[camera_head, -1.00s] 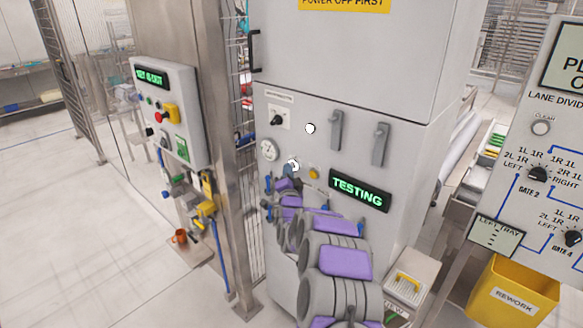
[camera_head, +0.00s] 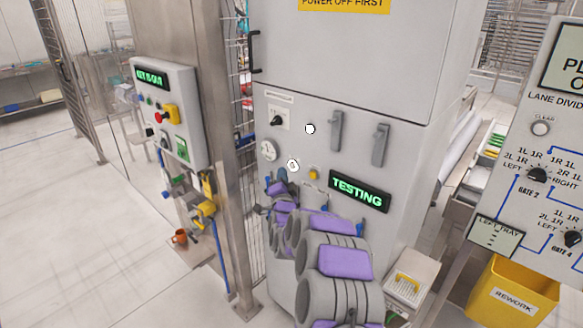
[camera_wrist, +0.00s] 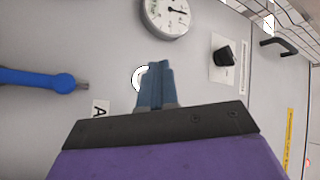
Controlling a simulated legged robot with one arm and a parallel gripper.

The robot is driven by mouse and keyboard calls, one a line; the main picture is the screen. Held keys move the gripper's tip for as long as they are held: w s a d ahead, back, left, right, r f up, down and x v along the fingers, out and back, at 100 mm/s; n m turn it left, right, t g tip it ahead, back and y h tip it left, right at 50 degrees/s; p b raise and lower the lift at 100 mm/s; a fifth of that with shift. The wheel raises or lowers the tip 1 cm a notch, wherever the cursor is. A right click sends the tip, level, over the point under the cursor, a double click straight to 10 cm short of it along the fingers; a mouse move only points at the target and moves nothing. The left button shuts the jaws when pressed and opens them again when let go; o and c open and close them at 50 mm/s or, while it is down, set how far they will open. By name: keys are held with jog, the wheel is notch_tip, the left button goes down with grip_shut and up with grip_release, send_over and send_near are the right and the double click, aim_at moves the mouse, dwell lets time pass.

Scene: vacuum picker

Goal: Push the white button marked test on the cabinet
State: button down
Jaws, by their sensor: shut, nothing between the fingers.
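The white button (camera_head: 292,166) is on the grey cabinet front (camera_head: 400,195), right of a round gauge (camera_head: 268,151). In the wrist view the white button (camera_wrist: 139,78) shows as a rim, partly hidden behind my fingers. My gripper (camera_wrist: 156,68) is shut and empty, its blue-grey fingers pointing at the cabinet beside the button. In the head view my gripper (camera_head: 277,178) is small, below and left of the button, apart from it in the picture. The exact gap and the button's lettering cannot be told. The display (camera_head: 359,191) reads TESTING in green.
Near the button are a small yellow knob (camera_head: 314,174), a dark selector (camera_head: 277,120) and another white round spot (camera_head: 310,128). A blue handle (camera_wrist: 40,79) juts in at left in the wrist view. A control box (camera_head: 170,115) stands left, a yellow bin (camera_head: 512,290) right.

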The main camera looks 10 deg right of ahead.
jog(key=shift+s+a, duration=0.55)
jog(key=shift+a, duration=0.2)
jog(key=shift+s+a, duration=0.55)
jog(key=shift+a, duration=0.15)
jog(key=shift+r, duration=0.1)
jog(key=s+a+r+n+g+y, duration=0.1)
jog(key=s+a+n+g+y, duration=0.3)
jog(key=s, duration=0.4)
jog(key=s+a+r+n+g+y, duration=0.25)
jog(key=s+a+n+g, duration=0.25)
jog(key=s, duration=0.4)
jog(key=s+d+f+n+g+h, duration=0.1)
jog(key=s+d+g, duration=0.2)
jog(key=s, duration=1.2)
jog(key=s+d+n+g+h, duration=0.1)
jog(key=s+g, duration=0.4)
jog(key=s, duration=1.1)
jog(key=s+d+f+n+g+h, duration=0.1)
jog(key=s+d+g, duration=0.4)
jog(key=s, duration=1.1)
jog(key=shift+d+f+n, duration=0.3)
jog(key=shift+d+n, duration=0.25)
jog(key=shift+n, duration=0.25)
jog(key=shift+w, duration=0.1)
